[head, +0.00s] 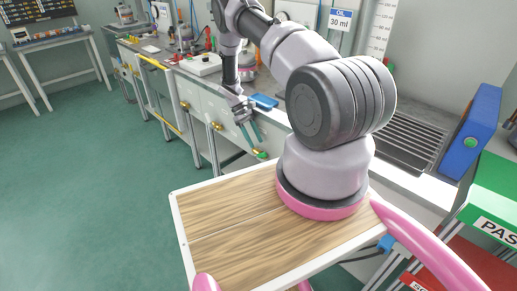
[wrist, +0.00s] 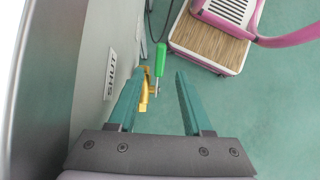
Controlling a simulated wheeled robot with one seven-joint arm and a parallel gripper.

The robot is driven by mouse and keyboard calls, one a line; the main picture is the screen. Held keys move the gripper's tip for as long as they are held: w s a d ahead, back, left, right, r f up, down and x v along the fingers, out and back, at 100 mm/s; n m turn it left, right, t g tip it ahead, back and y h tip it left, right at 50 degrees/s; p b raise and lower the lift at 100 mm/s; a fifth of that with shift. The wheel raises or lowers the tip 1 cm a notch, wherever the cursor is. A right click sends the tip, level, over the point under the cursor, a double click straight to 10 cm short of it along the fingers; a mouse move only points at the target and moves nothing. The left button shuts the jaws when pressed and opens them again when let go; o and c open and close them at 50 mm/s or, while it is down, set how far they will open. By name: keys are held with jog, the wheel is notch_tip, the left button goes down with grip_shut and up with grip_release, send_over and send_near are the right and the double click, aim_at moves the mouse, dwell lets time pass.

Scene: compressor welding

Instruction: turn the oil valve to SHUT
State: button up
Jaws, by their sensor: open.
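The oil valve has a brass body (wrist: 144,92) and a green lever (wrist: 160,60), on the front of a pale cabinet. In the head view the valve (head: 259,153) shows small, just below my gripper (head: 253,137). In the wrist view my gripper (wrist: 160,75) has its two teal fingers apart. The lever appears in the gap between them, pointing up in the picture past the fingertips. The left finger overlaps the brass body in the picture. I cannot tell whether any finger touches the valve. A SHUT label (wrist: 111,76) is on the cabinet, left of the lever.
The pale bench front is close along my gripper's left in the wrist view. A blue tray (head: 263,101) lies on the counter near my wrist. Other brass valves (head: 216,126) sit along the bench front. A sign reading OIL 30 ml (head: 340,19) stands behind. Green floor is open at left.

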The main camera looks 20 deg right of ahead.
aim_at(259, 155)
jog(key=v, duration=0.5)
jog(key=shift+w+r, duration=0.1)
jog(key=shift+r, duration=0.05)
jog(key=shift+c, duration=0.3)
jog(key=shift+a, duration=0.1)
jog(key=c, duration=0.5)
jog(key=s+a+f+n+h, duration=0.1)
jog(key=s+f+n+h, duration=0.1)
jog(key=n, duration=0.1)
jog(key=s+a+f+n+h, duration=0.2)
jog(key=s+f+n+h, duration=0.1)
jog(key=s+a+f+n+t+h, duration=0.1)
jog(key=s+f+n+h, duration=0.1)
jog(key=s+n, duration=0.1)
jog(key=shift+s+a+f+n, duration=0.15)
jog(key=shift+s+a+n, duration=0.15)
jog(key=shift+n, duration=0.1)
grip_shut()
jog(key=s+a+f+n+t+h, duration=0.4)
jog(key=n+t, duration=0.3)
jog(key=n, duration=0.5)
jog(key=d+f+n+t+h, duration=0.15)
jog(key=d+f, duration=0.25)
jog(key=d, duration=0.6)
jog(key=shift+w+a+r, duration=0.15)
jog(key=shift+w+r, duration=1.4)
jog(key=shift+r, duration=0.15)
